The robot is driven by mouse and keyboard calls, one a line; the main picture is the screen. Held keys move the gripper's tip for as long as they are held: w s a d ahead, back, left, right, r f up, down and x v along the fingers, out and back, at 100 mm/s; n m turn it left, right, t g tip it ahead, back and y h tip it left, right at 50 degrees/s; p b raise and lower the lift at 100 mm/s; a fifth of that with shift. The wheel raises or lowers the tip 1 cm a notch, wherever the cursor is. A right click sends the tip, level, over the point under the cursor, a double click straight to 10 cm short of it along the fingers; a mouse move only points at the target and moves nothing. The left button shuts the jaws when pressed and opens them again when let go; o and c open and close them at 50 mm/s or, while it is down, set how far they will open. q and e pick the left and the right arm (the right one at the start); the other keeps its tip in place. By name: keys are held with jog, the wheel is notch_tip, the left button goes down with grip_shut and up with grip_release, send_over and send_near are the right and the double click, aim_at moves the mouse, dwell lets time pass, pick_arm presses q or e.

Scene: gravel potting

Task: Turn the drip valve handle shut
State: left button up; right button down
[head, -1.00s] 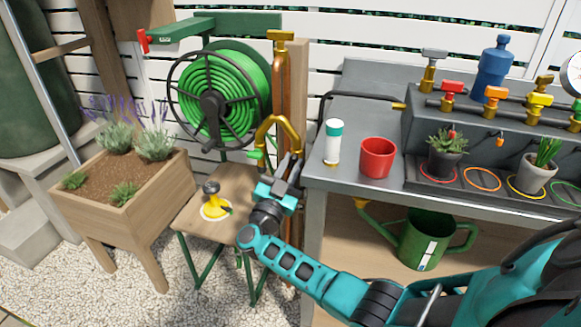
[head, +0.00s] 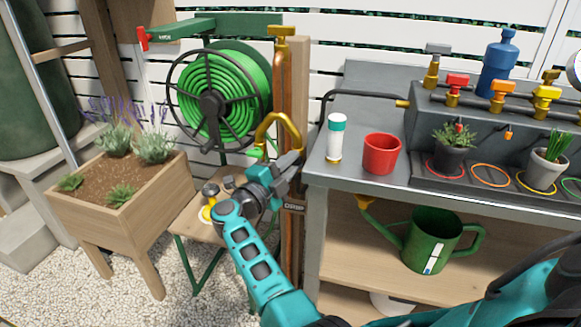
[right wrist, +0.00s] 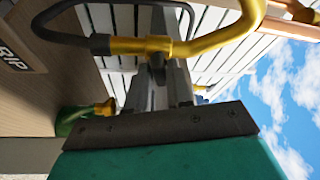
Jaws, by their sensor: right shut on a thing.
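The wooden post (head: 299,90) carries a DRIP label (head: 293,207), which also shows in part in the right wrist view (right wrist: 18,57). A bent brass pipe (head: 281,122) stands out from the post; it crosses the top of the right wrist view (right wrist: 215,42). My right gripper (head: 293,163) is at the post, just below the pipe's bend. In the right wrist view its fingers (right wrist: 158,92) are shut on a small grey handle (right wrist: 157,66) below the brass fitting. The fingers hide much of the handle, so its exact angle is unclear. My left gripper is out of view.
A green hose reel (head: 215,95) hangs behind, left of the post. A wooden stool (head: 195,228) stands below, partly behind my arm. The grey bench (head: 335,182) is close on the right, with a white bottle (head: 335,140) and red cup (head: 381,153) near its edge.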

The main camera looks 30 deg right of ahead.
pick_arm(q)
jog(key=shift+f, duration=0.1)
pick_arm(e)
jog(key=shift+s+m+g+y, duration=0.1)
jog(key=shift+m+g+y, duration=0.4)
jog(key=shift+m, duration=1.2)
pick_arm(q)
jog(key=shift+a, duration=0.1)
pick_arm(e)
jog(key=c, duration=1.1)
grip_release()
jog(key=shift+c, duration=0.2)
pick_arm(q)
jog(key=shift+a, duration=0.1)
pick_arm(e)
jog(key=shift+a, duration=0.1)
